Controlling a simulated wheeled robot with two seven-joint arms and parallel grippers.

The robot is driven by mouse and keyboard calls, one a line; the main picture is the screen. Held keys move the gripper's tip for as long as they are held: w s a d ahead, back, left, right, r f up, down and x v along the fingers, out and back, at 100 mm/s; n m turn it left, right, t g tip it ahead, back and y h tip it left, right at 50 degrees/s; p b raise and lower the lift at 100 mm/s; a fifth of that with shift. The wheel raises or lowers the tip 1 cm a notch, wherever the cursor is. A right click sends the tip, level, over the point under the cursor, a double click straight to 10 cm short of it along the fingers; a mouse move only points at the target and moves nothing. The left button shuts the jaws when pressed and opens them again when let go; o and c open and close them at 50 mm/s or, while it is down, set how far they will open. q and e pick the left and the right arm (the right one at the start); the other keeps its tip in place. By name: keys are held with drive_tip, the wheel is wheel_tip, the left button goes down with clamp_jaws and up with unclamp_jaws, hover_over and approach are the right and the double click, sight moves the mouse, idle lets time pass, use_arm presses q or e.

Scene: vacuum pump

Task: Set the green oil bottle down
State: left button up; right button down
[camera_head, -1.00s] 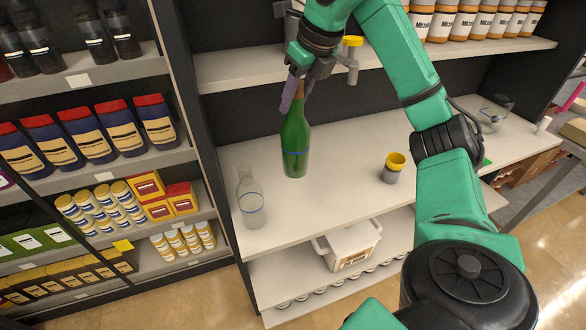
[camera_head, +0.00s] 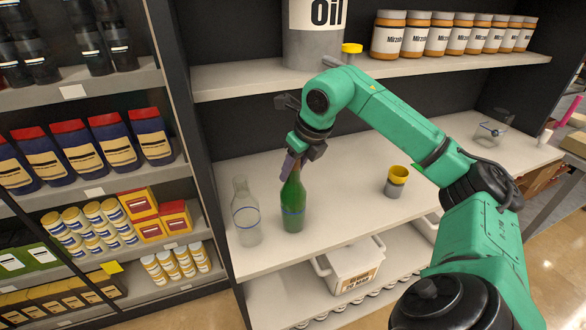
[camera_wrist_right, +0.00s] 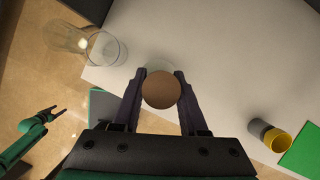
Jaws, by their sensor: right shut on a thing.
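The green oil bottle (camera_head: 293,207) stands upright at the left part of the middle shelf board. Its base is at or just above the board; I cannot tell which. My right gripper (camera_head: 292,170) is shut on its neck from above. In the right wrist view the bottle's brown round top (camera_wrist_right: 161,89) shows between the two fingers (camera_wrist_right: 160,97). A clear glass bottle (camera_head: 246,215) stands just left of the green one, with a small gap. My left gripper (camera_wrist_right: 50,114) shows small in the right wrist view, its fingers apart, away from the bottle.
A grey cup with a yellow rim (camera_head: 396,182) stands to the right on the board (camera_head: 345,190). A big oil can (camera_head: 312,40) and several jars stand on the upper shelf. A white bin (camera_head: 348,266) sits below. The board between bottle and cup is clear.

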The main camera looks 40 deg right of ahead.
drive_tip(key=shift+c, duration=2.2)
unclamp_jaws()
drive_tip(key=shift+r, duration=0.1)
drive_tip(key=shift+s+r, duration=0.1)
drive_tip(key=shift+r, duration=0.2)
drive_tip(key=p+v, duration=0.2)
drive_tip(key=v, duration=0.9)
drive_tip(key=shift+r, duration=0.2)
drive_tip(key=shift+s, duration=0.1)
